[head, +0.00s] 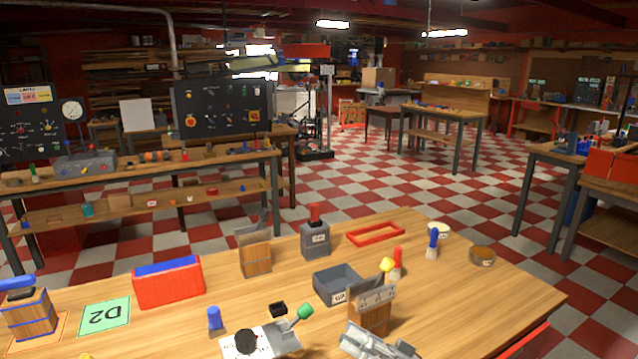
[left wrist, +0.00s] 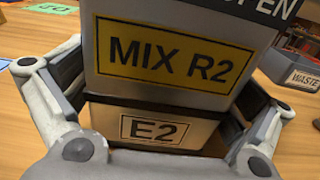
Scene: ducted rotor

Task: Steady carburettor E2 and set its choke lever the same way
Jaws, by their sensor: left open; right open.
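Carburettor E2 (left wrist: 155,125) stands close up in the left wrist view, with an E2 plate and a yellow MIX R2 label. Part of an OPEN label shows above. My left gripper (left wrist: 165,108) is open, one finger on each side of it; I cannot tell whether the fingers touch. In the head view, what appears to be its pale top (head: 258,346) is at the bottom edge, with a black disc and a grey lever with a green knob (head: 305,312). My right gripper (head: 375,343) is open and empty to the right, before a wooden block.
The wooden block (head: 368,318) with a grey top and yellow knob stands close behind my right gripper. A grey bin (head: 335,287), small blue peg (head: 214,319) and black piece (head: 278,309) are near. A green D2 card (head: 104,317) and red box (head: 168,285) lie left.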

